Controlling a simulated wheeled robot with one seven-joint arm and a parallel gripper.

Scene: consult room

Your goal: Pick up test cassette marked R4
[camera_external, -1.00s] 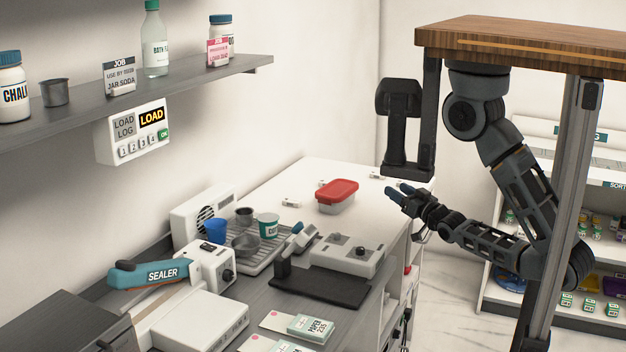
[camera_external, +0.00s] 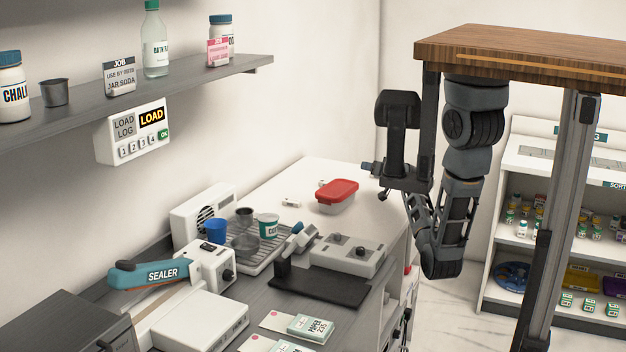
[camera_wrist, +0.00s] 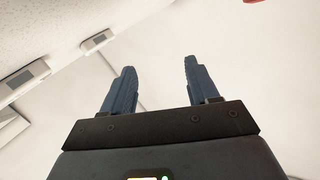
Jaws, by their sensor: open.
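My gripper (camera_external: 367,166) is over the far right part of the white counter, partly hidden behind my own arm. In the wrist view my gripper (camera_wrist: 159,65) is open, with nothing between its two dark blue fingers. A small white cassette-like piece with a grey window (camera_wrist: 97,40) lies up and left of the fingers, apart from them. A second such piece (camera_wrist: 25,78) lies farther left, near the picture's edge. In the external view one small white piece (camera_external: 291,202) lies on the counter left of the red-lidded box. I cannot read any R4 mark.
The red-lidded box (camera_external: 337,192) stands on the white counter (camera_external: 290,180). Nearer are a grey device (camera_external: 347,254), a rack with cups (camera_external: 262,262) and the sealer (camera_external: 150,273). A shelf (camera_external: 150,87) runs along the wall. Bare counter lies around the box.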

